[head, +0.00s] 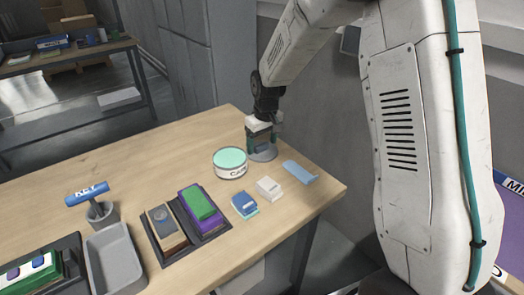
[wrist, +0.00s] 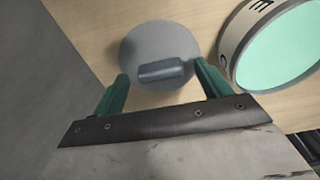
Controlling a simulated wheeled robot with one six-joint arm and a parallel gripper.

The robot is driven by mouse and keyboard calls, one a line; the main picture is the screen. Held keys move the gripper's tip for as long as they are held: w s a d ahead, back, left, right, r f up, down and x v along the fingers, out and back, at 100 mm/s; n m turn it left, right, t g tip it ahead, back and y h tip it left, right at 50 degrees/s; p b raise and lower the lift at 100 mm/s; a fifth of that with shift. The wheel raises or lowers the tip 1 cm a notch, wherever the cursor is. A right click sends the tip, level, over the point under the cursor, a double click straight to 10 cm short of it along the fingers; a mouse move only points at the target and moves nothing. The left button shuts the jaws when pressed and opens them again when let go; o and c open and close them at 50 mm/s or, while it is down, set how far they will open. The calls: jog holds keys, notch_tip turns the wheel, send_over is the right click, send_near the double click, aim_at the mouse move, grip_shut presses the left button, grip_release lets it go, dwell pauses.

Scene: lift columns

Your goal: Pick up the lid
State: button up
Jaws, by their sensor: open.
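The lid (wrist: 140,48) is a grey round disc with a dark blue-grey bar handle (wrist: 165,71). In the head view the lid (head: 263,155) lies flat near the table's far right edge, partly hidden by my gripper (head: 261,138). My gripper points down over the lid with its green fingers apart. In the wrist view the handle lies between the fingertips of my gripper (wrist: 160,74), and I see a gap on both sides. I cannot tell how far the fingertips are above the disc.
A white round tin (head: 230,164) with a mint top stands close beside the lid. Small blue (head: 245,205) and white (head: 269,188) boxes and a light blue flat piece (head: 300,172) lie nearer. A dark tray (head: 158,250) holds several blocks, beside a grey bin (head: 112,260).

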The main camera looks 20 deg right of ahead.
jog(key=c, duration=1.1)
jog(key=shift+o, duration=0.2)
